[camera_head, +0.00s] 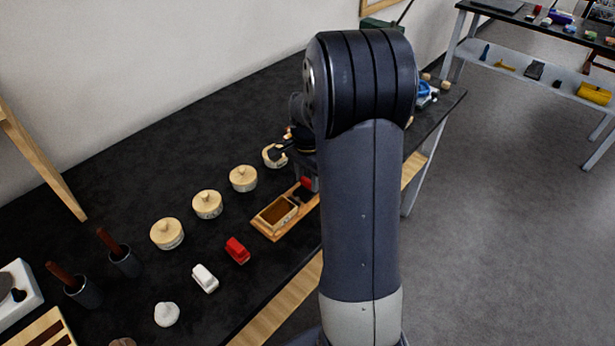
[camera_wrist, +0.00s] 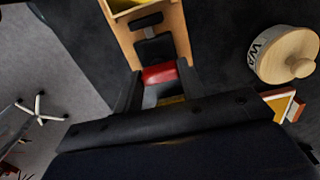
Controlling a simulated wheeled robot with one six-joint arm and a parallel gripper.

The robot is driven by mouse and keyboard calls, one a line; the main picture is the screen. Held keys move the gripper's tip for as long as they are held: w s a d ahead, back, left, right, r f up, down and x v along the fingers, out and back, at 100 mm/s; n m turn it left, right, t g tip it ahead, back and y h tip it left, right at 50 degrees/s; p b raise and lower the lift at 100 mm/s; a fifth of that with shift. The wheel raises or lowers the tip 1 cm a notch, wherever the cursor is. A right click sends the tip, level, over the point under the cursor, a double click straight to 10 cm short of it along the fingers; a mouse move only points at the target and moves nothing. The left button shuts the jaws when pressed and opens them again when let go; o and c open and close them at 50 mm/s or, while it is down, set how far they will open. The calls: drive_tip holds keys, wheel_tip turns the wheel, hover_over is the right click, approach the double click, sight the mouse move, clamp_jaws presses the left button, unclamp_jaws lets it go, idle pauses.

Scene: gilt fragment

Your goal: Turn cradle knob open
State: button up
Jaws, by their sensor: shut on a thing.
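The cradle is a long wooden holder (camera_head: 268,231) on the black table, with an open brown compartment at its near end. In the wrist view its wooden frame (camera_wrist: 178,30) runs up from my gripper, with black parts set in it. A red block-like piece, which looks like the knob (camera_wrist: 160,74), sits between the fingers of my gripper (camera_wrist: 159,86). My gripper is shut on it, one dark finger on each side. In the head view the red piece (camera_head: 307,183) shows partly beside my arm, which hides much of the cradle's far end. I cannot tell how far the knob is turned.
Several round wooden-lidded pots (camera_head: 207,204) stand in a row behind the cradle; one lidded pot (camera_wrist: 284,56) is close on the right in the wrist view. A red block (camera_head: 237,250) and a white block (camera_head: 205,278) lie left of the cradle.

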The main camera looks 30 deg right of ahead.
sight(308, 180)
idle(0.3)
drive_tip(key=o, duration=1)
wheel_tip(308, 180, up, 11)
drive_tip(key=shift+f, duration=0.15)
wheel_tip(308, 180, down, 11)
drive_tip(key=shift+r, duration=0.1)
idle(0.5)
drive_tip(key=shift+r, duration=0.15)
